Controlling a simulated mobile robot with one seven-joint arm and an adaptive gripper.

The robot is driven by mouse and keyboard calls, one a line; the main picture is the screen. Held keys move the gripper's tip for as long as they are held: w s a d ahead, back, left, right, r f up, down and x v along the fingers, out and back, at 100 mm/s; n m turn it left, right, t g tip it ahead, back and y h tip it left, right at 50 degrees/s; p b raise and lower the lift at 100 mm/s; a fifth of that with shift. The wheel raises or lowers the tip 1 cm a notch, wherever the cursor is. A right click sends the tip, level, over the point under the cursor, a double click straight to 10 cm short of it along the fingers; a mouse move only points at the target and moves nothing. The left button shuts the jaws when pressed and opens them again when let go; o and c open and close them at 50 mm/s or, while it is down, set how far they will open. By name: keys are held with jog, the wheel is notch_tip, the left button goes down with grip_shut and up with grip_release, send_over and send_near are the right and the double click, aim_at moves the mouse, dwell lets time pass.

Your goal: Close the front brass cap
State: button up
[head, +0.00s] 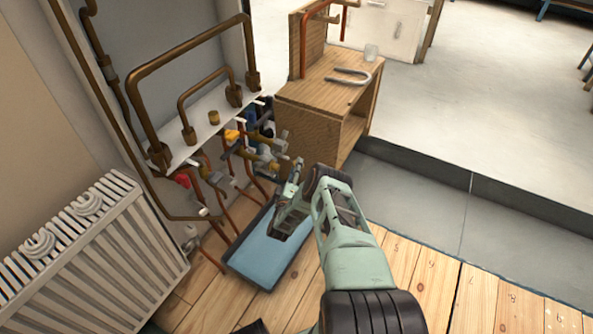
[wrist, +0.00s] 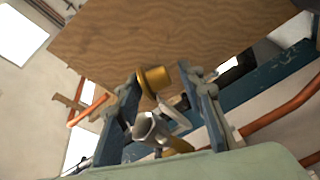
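A round brass cap (wrist: 154,79) shows in the wrist view between and just beyond the fingertips of my gripper (wrist: 168,95). The two fingers are spread, with visible space on both sides of the cap, and I see no clear contact. A grey metal pipe fitting (wrist: 149,127) lies nearer the camera, also between the fingers. In the head view my gripper (head: 294,182) is low beside the cluster of valves and pipes (head: 262,148), right of it. Which fitting there is the front cap I cannot tell.
A wooden cabinet (head: 320,88) stands just behind my gripper, with a grey bent pipe (head: 349,77) on top. A blue tray (head: 262,252) lies on the floor below. A white radiator (head: 95,250) is at left. Copper pipes (wrist: 285,112) run close by at right in the wrist view.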

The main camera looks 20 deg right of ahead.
jog(key=shift+w+d, duration=0.3)
jog(key=shift+w, duration=0.15)
jog(key=shift+a, duration=0.1)
grip_shut()
